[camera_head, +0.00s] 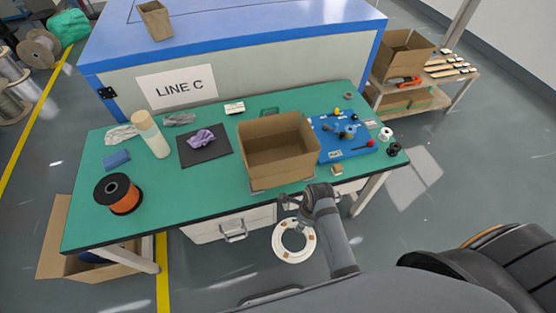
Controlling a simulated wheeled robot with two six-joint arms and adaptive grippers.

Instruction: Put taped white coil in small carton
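A white coil (280,248) with tan tape patches hangs in front of the table's front edge, above the floor. My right gripper (299,222) is at the coil's upper rim and appears shut on it; the fingertips are small and partly hidden. An open brown carton (262,164) stands on the green table, up and slightly left of the gripper. Its visible inside looks empty. The coil is apart from this carton. My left gripper is not in view.
Other cartons stand on the floor (52,240), a right-hand shelf (397,62) and the machine (156,21).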

